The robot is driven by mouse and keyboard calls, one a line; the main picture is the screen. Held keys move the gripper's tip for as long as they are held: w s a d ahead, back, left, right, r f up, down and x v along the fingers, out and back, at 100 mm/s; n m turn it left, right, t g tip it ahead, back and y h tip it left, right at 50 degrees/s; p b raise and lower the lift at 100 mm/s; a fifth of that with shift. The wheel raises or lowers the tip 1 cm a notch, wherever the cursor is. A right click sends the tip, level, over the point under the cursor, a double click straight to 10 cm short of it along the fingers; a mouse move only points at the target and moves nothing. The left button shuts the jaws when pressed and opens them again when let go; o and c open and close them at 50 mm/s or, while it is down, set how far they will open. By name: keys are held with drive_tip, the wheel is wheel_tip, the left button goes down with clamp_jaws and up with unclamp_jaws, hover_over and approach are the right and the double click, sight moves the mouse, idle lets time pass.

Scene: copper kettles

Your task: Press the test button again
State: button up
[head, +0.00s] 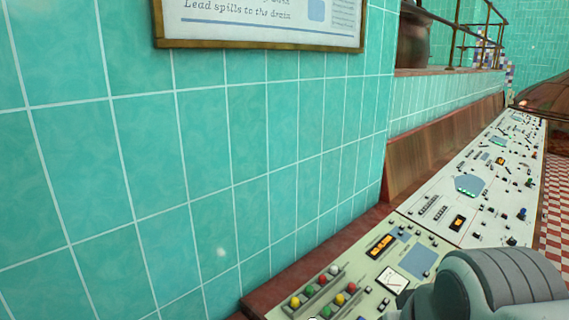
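A pale green control panel (350,262) lies at the bottom centre, below the tiled wall. It carries a group of round coloured buttons or lamps (322,280) in red, green, yellow and white, set in slanted rows. I cannot tell which control is the test button, as no label is readable. An orange-lit display (381,246) and a white dial (391,280) sit to their right. A grey rounded part of my arm covers the panel's lower right. My gripper's fingers do not show.
A long paler console (470,203) with knobs and switches runs back to the right. A teal tiled wall (200,170) fills the left, with a framed sign (262,22) above. A copper vessel (541,93) stands at the far right, above a red-and-white checked floor (558,200).

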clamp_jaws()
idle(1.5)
